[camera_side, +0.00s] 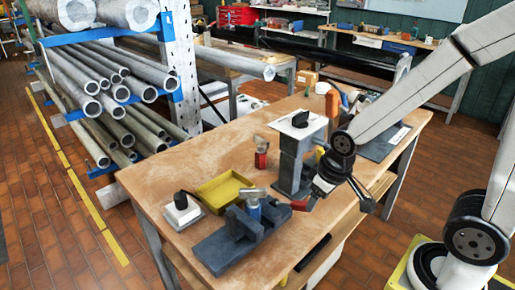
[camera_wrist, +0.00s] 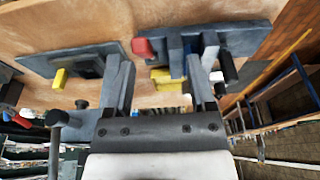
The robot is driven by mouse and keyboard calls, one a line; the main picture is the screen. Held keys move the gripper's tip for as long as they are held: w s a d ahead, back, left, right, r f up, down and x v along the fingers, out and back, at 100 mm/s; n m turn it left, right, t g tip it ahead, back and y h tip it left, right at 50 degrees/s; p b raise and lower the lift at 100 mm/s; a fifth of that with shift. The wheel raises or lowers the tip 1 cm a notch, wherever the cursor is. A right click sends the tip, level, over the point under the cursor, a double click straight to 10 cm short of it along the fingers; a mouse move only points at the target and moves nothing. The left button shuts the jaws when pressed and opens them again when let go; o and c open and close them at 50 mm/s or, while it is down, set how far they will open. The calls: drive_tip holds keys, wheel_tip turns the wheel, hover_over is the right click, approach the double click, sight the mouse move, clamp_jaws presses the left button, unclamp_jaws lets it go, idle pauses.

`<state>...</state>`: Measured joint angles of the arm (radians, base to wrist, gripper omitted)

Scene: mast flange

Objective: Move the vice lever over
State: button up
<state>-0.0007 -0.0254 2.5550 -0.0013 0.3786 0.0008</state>
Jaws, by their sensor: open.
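The dark blue-grey vice (camera_side: 225,248) sits on the near part of the wooden bench in the side view. A red grip (camera_side: 300,205), which looks like the end of its lever, points right from the vice. In the wrist view the vice (camera_wrist: 240,40) lies beyond the fingers, and the red grip (camera_wrist: 143,47) shows near the left fingertip. My gripper (camera_wrist: 160,70) is open, with nothing seen between its fingers. In the side view my gripper (camera_side: 322,190) is just right of the red grip. I cannot tell whether they touch.
A grey column (camera_side: 290,165) with a white top plate stands close behind my gripper. Pipes (camera_side: 110,85) lie on a rack at left. Bare wood (camera_side: 190,155) lies behind the tray.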

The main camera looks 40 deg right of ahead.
drive_tip(key=w+d+r+m+t+y, duration=0.35)
drive_tip(key=d+m+y, duration=0.7)
drive_tip(key=y, duration=0.45)
approach(301, 206)
drive_tip(key=w+f, duration=0.1)
drive_tip(key=w, duration=0.1)
drive_tip(key=shift+a+f+n+g, duration=0.2)
drive_tip(key=shift+a+n+g, duration=0.15)
drive_tip(key=shift+n, duration=0.1)
idle(0.5)
drive_tip(key=shift+x, duration=3.9)
